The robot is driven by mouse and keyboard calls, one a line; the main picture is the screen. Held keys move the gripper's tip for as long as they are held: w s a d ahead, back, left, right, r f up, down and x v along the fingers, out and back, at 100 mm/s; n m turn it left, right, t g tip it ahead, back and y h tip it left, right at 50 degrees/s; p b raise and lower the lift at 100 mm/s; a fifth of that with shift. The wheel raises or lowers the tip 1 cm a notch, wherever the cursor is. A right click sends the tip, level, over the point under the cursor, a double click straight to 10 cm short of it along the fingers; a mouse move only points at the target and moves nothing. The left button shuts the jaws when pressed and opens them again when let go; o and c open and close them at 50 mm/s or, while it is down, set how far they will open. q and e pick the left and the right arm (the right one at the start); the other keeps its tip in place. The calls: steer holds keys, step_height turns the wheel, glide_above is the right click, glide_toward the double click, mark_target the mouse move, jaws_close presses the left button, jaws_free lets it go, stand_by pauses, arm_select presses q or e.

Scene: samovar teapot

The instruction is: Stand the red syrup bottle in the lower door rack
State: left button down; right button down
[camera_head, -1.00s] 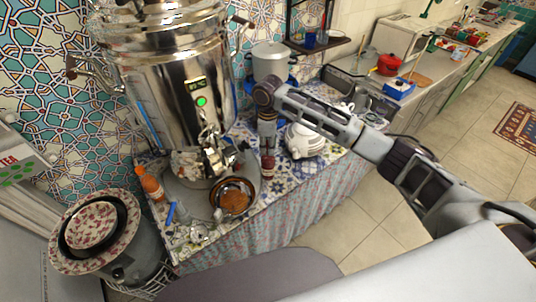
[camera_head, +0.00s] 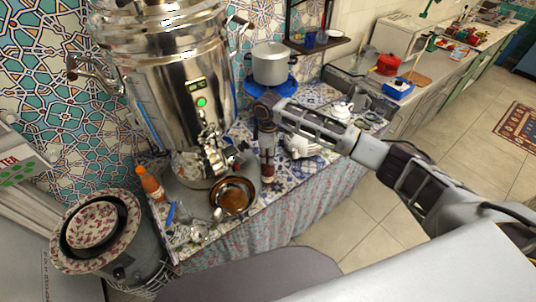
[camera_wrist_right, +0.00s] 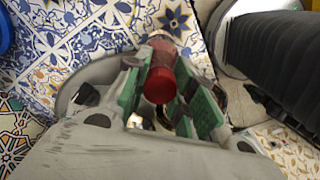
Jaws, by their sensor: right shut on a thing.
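The red syrup bottle (camera_wrist_right: 160,78) shows in the right wrist view as a dark red, capped form between the green-padded fingers of my right gripper (camera_wrist_right: 172,100). The gripper is shut on it. In the head view my right gripper (camera_head: 267,168) points down over the tiled table, right of the samovar, with a little red at its lower end. Whether the bottle touches the table is hard to tell. The lower door rack is not visible in either view. My left gripper is not in view.
The large steel samovar (camera_head: 190,95) stands left of my right gripper. A brown bowl (camera_head: 233,195) is close by on its left. A white teapot (camera_head: 303,147) sits partly hidden behind my right arm. An orange bottle (camera_head: 150,184) stands farther left. Floor tiles (camera_head: 385,225) are clear at right.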

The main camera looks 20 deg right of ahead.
steer(key=c, duration=1.2)
jaws_free()
steer(key=shift+f, duration=0.1)
step_height(320, 180, up, 12)
steer(key=b, duration=0.1)
